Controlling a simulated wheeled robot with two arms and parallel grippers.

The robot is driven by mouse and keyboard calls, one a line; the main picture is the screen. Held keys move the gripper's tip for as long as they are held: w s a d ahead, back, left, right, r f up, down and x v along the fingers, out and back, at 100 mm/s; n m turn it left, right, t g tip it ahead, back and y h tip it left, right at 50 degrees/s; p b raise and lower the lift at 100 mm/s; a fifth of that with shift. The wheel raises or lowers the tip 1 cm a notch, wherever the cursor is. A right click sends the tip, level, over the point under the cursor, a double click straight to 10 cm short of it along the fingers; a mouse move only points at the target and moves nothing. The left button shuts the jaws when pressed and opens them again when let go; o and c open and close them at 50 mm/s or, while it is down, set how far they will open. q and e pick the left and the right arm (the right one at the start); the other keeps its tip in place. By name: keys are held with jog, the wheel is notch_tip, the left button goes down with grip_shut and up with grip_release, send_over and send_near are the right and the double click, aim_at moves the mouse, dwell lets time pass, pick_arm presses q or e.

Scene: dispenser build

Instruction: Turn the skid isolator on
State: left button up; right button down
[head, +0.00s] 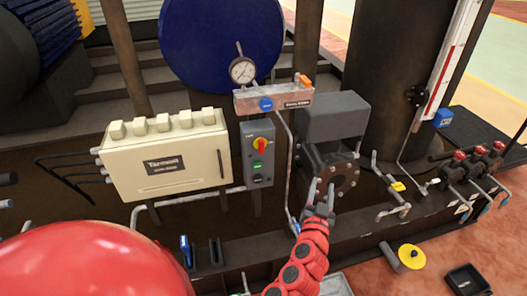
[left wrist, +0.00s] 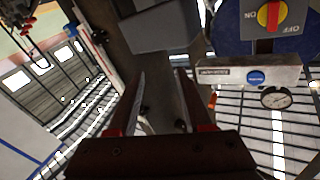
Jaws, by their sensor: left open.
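The skid isolator is a red rotary handle (head: 261,144) on a yellow plate, on the upper part of a grey control box (head: 257,170) right of the cream cabinet. In the left wrist view the red handle (left wrist: 269,15) is at the top right, cut by the frame edge, with ON and OFF lettering upside down. I cannot tell firmly which position the handle is in. My left gripper (head: 323,184) is open and empty, right of and lower in the picture than the isolator, in front of a grey flanged housing. Its two fingers (left wrist: 161,76) are apart in the left wrist view.
A cream cabinet (head: 163,157) stands left of the control box. A bracket with a blue button (head: 265,104) and a gauge (head: 242,70) are above it. A pipe (head: 289,170) runs down between the box and the flanged housing (head: 340,172). Red-handled valves (head: 478,153) are at right.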

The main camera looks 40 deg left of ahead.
aim_at(262, 144)
pick_arm(q)
jog(key=s+a+r+n+g+y+b, duration=0.1)
jog(key=s+a+r+n+g+y, duration=0.2)
jog(key=s+a+n+g+y, duration=0.55)
jog(key=w+a+p, duration=0.1)
jog(key=w+a, duration=0.3)
jog(key=a, duration=0.1)
jog(key=w+a+t, duration=0.1)
jog(key=w+a, duration=0.3)
jog(key=w+a+t+p, duration=0.1)
jog(key=w+a, duration=0.3)
jog(key=a, duration=0.1)
jog(key=shift+w+a+n+t+h+p, duration=0.25)
jog(key=shift+w+a+n+p, duration=0.05)
jog(key=shift+a+n+p, duration=0.05)
grip_shut()
jog(key=shift+f, duration=0.1)
